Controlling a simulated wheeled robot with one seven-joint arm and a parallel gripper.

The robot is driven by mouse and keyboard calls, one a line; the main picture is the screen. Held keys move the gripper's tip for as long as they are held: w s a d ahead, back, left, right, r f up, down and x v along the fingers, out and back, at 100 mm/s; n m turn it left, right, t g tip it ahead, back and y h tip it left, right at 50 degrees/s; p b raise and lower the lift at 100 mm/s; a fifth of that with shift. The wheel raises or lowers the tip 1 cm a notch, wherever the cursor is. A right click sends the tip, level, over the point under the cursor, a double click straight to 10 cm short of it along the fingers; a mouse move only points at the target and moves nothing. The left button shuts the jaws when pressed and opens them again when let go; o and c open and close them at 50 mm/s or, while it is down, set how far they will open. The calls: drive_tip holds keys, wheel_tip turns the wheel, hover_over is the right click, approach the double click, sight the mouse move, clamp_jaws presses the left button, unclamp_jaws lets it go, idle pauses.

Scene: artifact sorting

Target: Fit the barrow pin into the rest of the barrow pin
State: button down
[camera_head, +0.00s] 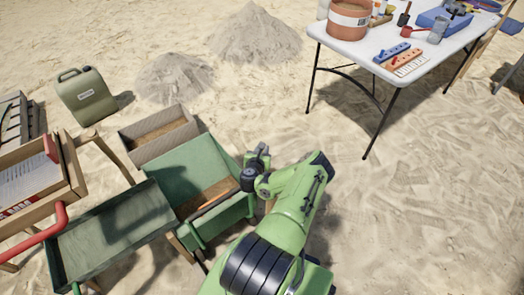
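I cannot pick out the barrow pin for sure at this size. A thin orange-brown piece (214,201) lies inside the green barrow-like tub (190,165), near its front right side; I cannot tell if it is part of the pin. My green arm reaches up from the bottom edge and bends left. The dark end of my arm, with my gripper (248,181), is over the tub's right rim. The fingers are too small and hidden to show whether they are open or hold anything.
A shallow green tray (72,272) stands left of the tub, with a wooden sieve frame (72,165) beyond it. A wooden box (186,112) touches the tub's back area. A jerrycan (87,98) stands behind. A white table (350,52) with tools is back right. Sand at right is clear.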

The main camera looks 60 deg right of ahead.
drive_tip(key=shift+r+p, duration=0.6)
drive_tip(key=shift+r, duration=0.2)
drive_tip(key=shift+p, duration=0.4)
idle(0.9)
drive_tip(key=shift+f, duration=0.2)
drive_tip(key=shift+f+b, duration=0.35)
drive_tip(key=shift+b, duration=0.05)
drive_tip(key=shift+f+b, duration=1.35)
drive_tip(key=shift+f, duration=0.4)
drive_tip(key=c, duration=0.8)
unclamp_jaws()
drive_tip(key=shift+c, duration=0.2)
drive_tip(key=shift+r, duration=0.1)
